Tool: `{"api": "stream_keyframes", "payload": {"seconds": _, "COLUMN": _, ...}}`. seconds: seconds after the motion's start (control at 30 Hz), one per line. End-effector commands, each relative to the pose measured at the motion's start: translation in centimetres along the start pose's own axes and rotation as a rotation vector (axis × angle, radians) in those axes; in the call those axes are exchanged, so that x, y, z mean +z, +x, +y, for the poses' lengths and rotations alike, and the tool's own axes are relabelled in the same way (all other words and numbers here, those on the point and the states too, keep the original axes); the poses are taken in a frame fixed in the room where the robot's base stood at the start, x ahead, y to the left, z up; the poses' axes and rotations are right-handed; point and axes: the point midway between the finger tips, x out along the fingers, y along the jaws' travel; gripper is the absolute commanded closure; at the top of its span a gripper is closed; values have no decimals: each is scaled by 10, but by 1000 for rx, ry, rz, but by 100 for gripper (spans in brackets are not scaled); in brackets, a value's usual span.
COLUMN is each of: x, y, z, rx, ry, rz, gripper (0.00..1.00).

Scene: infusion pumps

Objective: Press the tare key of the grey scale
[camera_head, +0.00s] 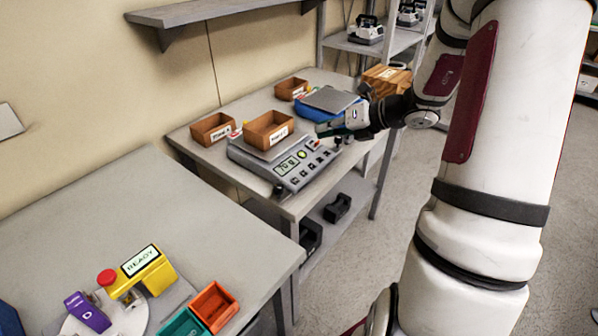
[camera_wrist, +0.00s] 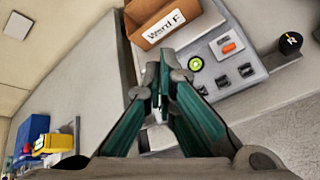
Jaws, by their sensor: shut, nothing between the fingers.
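The grey scale (camera_head: 285,166) stands on the middle table, its lit display (camera_head: 286,166) facing the front. A brown open box (camera_head: 268,131) sits on its pan; the wrist view shows the box's label (camera_wrist: 164,26) reading "Ward F". The key panel has a round green key (camera_wrist: 195,64), an orange key (camera_wrist: 229,48) and several dark keys (camera_wrist: 222,83). I cannot read which key is tare. My gripper (camera_head: 322,130) is shut and empty, above the scale's right side. In the wrist view its closed fingers (camera_wrist: 160,72) hide part of the scale.
A blue scale (camera_head: 325,104) stands behind the grey one, close to my gripper. Other brown boxes (camera_head: 212,129) stand to the left and back. A round black knob (camera_wrist: 290,43) is beside the panel. The near table holds a yellow device (camera_head: 140,271) and coloured bins (camera_head: 213,306).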

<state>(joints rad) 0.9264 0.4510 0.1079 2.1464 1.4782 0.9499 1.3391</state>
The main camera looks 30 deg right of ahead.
Motion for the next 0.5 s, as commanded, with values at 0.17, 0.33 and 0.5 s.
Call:
{"api": "stream_keyframes", "payload": {"seconds": 0.17, "x": 1, "y": 1, "z": -17, "rx": -12, "ry": 79, "rz": -33, "gripper": 100}}
{"api": "stream_keyframes", "payload": {"seconds": 0.33, "x": 2, "y": 1, "z": -17, "rx": -12, "ry": 81, "rz": -34, "gripper": 100}}
{"api": "stream_keyframes", "payload": {"seconds": 0.5, "x": 1, "y": 2, "z": -17, "rx": -12, "ry": 80, "rz": -33, "gripper": 100}}
